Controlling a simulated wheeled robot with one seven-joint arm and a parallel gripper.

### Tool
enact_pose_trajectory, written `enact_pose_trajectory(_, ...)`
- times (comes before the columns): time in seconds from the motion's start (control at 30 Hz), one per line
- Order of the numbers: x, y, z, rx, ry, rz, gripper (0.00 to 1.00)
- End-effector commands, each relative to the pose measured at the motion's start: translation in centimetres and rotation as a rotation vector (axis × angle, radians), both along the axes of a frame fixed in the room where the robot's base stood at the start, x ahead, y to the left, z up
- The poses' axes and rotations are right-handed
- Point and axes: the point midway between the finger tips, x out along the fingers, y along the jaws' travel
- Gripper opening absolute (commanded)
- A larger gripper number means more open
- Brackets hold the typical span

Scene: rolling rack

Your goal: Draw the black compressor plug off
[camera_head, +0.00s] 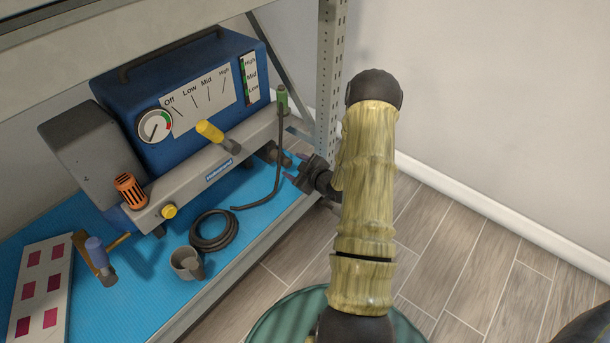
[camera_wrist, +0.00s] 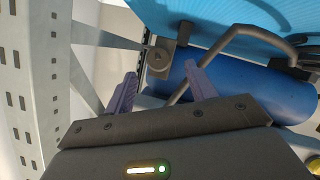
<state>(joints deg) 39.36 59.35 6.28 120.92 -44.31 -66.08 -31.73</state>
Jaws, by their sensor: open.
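The black compressor plug appears to be the dark block (camera_wrist: 158,58) at the end of a blue cylinder (camera_wrist: 235,92) in the wrist view. In the head view a dark fitting (camera_head: 284,159) shows at the right end of the blue compressor (camera_head: 190,95), low by the rack post. My gripper (camera_head: 293,168) is beside that end. Its two purple fingers are apart, and in the wrist view my gripper (camera_wrist: 160,72) has the dark block between and just beyond its fingertips. I cannot tell whether they touch it. Nothing is held.
A perforated rack post (camera_head: 328,80) stands close to my gripper. A green-topped hose (camera_head: 282,97) hangs nearby. The blue mat (camera_head: 150,285) holds a coiled hose (camera_head: 200,240), a grey cup (camera_head: 187,264), a blue-handled tool (camera_head: 97,247) and a white card (camera_head: 53,252).

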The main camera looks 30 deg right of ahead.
Motion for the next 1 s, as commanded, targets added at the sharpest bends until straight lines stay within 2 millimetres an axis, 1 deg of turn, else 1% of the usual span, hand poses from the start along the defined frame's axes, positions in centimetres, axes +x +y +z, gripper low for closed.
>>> enact_pose_trajectory(0.03, 0.8, 0.2, -0.6, -0.001, -0.002, 0.003, 0.56)
enact_pose_trajectory(0.1, 1.8, 0.4, -1.0, -0.001, -0.002, 0.003, 0.56)
enact_pose_trajectory(0.2, 3.0, 0.5, -1.4, 0.000, -0.002, 0.001, 0.56)
enact_pose_trajectory(0.3, 3.8, 0.7, -1.5, 0.000, -0.002, 0.001, 0.56)
enact_pose_trajectory(0.4, 4.1, 0.8, -1.5, 0.000, -0.001, 0.000, 0.56)
enact_pose_trajectory(0.63, 4.1, 0.8, -1.5, 0.000, 0.001, 0.001, 0.56)
enact_pose_trajectory(0.67, 4.1, 0.8, -1.5, 0.000, 0.001, 0.001, 0.52)
enact_pose_trajectory(0.8, 4.1, 0.7, -1.5, 0.000, 0.000, 0.000, 0.24)
enact_pose_trajectory(0.9, 4.1, 0.7, -1.5, 0.000, 0.000, 0.000, 0.06)
enact_pose_trajectory(0.93, 4.1, 0.7, -1.5, 0.000, 0.000, 0.000, 0.28)
enact_pose_trajectory(1.0, 4.1, 0.7, -1.5, 0.000, 0.000, 0.000, 0.14)
